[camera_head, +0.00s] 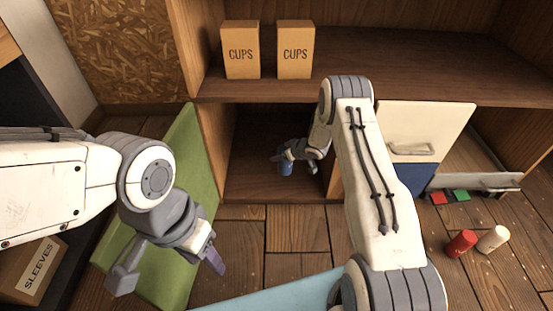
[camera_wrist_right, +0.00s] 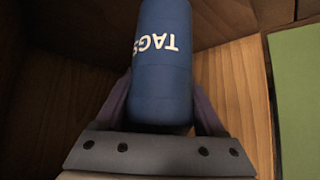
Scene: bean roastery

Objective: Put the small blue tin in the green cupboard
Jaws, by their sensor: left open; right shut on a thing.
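The small blue tin (camera_head: 285,168) is inside the open lower compartment of the green cupboard, held by my right gripper (camera_head: 284,160). In the right wrist view the blue tin (camera_wrist_right: 162,70) carries the word TAGS and sits between the two fingers of my right gripper (camera_wrist_right: 162,115). Whether the tin touches the compartment floor I cannot tell. The green cupboard door (camera_head: 180,200) stands wide open to the left of the opening; it also shows in the right wrist view (camera_wrist_right: 298,95). My left gripper (camera_head: 170,272) is open and empty in front of the green door.
Two CUPS boxes (camera_head: 241,50) (camera_head: 295,50) stand on the shelf above. A cream door (camera_head: 425,125) and an open drawer (camera_head: 470,180) are at right. A SLEEVES box (camera_head: 35,268) is at lower left.

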